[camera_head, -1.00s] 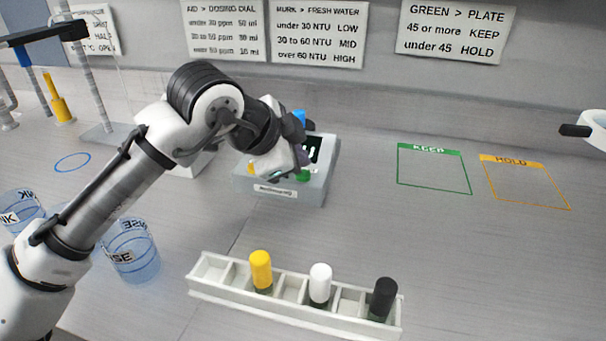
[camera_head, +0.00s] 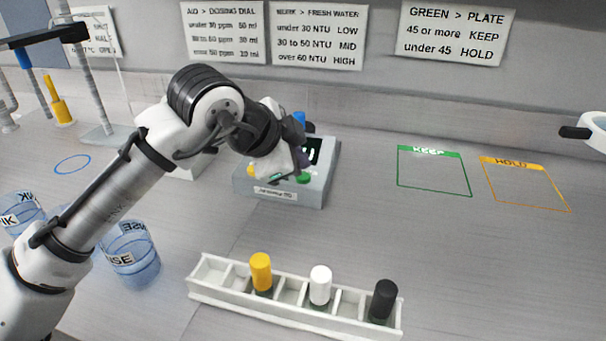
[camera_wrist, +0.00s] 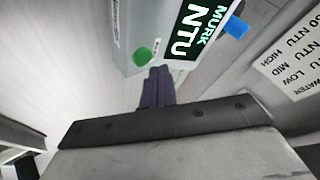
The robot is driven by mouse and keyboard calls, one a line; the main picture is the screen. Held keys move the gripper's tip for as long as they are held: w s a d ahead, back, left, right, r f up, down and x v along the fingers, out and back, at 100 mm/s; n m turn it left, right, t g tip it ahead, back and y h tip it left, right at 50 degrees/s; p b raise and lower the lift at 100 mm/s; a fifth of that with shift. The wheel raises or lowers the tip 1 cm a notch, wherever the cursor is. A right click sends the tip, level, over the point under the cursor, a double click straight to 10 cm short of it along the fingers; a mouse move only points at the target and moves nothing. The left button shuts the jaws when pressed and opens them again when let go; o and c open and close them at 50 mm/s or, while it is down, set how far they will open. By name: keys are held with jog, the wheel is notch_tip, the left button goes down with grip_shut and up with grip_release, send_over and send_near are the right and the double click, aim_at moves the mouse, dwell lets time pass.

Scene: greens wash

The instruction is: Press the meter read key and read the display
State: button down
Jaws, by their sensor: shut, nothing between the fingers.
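The meter (camera_head: 322,190) is a pale grey box on the bench, partly hidden behind my gripper in the head view. Its dark display (camera_wrist: 190,30) shows "MURK NTU" in the wrist view; no number is legible. A round green key (camera_wrist: 143,55) sits on the meter's face and also shows in the head view (camera_head: 303,179). My gripper (camera_wrist: 157,88) is shut and empty, its dark fingertips close to the green key. Whether they touch it I cannot tell. A blue part (camera_wrist: 236,26) is at the display's far side.
A white rack (camera_head: 240,301) with yellow-, white- and black-capped vials stands in front. Blue-tinted beakers (camera_head: 134,262) stand at the left. Green KEEP (camera_head: 433,170) and orange HOLD (camera_head: 527,183) outlines mark clear bench at the right. Signs hang on the back wall.

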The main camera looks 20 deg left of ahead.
aim_at(298, 179)
jog(key=shift+f, duration=0.15)
dwell(0.6)
jog(key=shift+f, duration=0.3)
jog(key=shift+f+b, duration=0.45)
jog(key=shift+b, duration=0.05)
dwell(0.8)
jog(key=shift+r+p, duration=0.85)
notch_tip(298, 179, up, 5)
jog(key=p, duration=0.4)
jog(key=shift+r, duration=0.1)
dwell(2.0)
